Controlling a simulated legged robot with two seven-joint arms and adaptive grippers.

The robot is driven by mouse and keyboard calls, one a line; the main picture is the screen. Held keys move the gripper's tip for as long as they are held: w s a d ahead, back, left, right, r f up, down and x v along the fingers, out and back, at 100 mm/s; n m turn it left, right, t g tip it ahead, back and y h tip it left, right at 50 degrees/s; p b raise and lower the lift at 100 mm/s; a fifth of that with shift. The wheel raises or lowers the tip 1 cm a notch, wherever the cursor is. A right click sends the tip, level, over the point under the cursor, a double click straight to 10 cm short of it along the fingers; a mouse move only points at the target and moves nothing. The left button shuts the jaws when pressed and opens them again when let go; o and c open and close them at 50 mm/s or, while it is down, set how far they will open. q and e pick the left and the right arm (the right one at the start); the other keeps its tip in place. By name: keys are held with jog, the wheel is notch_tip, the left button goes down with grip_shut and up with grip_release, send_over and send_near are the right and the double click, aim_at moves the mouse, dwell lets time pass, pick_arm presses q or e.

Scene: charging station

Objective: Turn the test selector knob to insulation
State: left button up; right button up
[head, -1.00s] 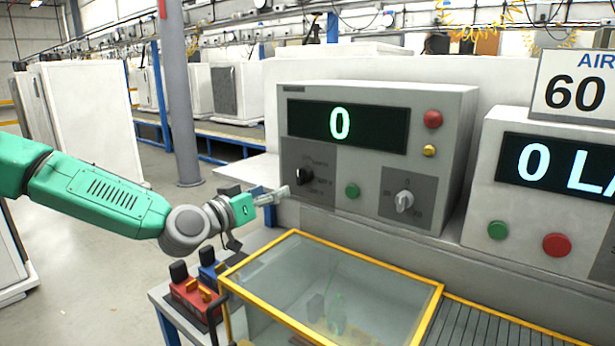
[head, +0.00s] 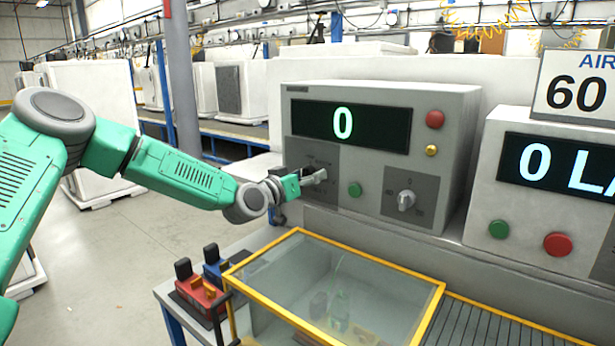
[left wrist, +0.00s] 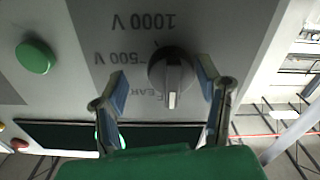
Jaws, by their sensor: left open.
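In the left wrist view, upside down, a round dark knob (left wrist: 168,72) with a grey grip bar sits on a grey panel. "1000 V", "500 V" and a partly hidden "EAR..." are printed around it. The bar's pale end points down in that view, beside the "EAR..." print. My left gripper (left wrist: 163,76) is open, with its fingers either side of the knob, the right finger closer to it. In the head view my left gripper (head: 316,178) is at the left panel of the tester (head: 460,135) and hides this knob. I cannot tell whether the fingers touch it.
A green button (head: 355,189) and a second, grey knob (head: 406,200) are right of my gripper. A yellow-framed clear box (head: 345,262) stands below, with red (head: 202,294) and blue (head: 214,270) items beside it. A second unit (head: 545,190) stands at right.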

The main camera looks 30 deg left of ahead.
pick_arm(q)
jog(key=shift+a+f, duration=0.15)
jog(key=shift+a, duration=0.45)
jog(key=c, duration=1.1)
jog(key=shift+d+m, duration=0.1)
jog(key=shift+m, duration=1.3)
jog(key=m, duration=0.2)
jog(key=shift+m+b, duration=0.35)
jog(key=shift+m, duration=0.05)
jog(key=shift+s+f+m+b, duration=0.1)
jog(key=shift+m+b, duration=0.2)
jog(key=shift+m, duration=0.6)
jog(key=m+b, duration=0.1)
jog(key=m, duration=0.1)
jog(key=shift+m, duration=0.3)
jog(key=m+b, duration=0.2)
jog(key=shift+f+m, duration=0.15)
jog(key=shift+m, duration=0.25)
jog(key=m+b, duration=0.3)
jog(key=shift+m, duration=0.3)
jog(key=shift+m+b, duration=1.65)
jog(key=shift+m, duration=0.05)
pick_arm(e)
notch_tip(320, 180, down, 10)
jog(key=shift+a+f, duration=0.25)
jog(key=shift+a, duration=0.1)
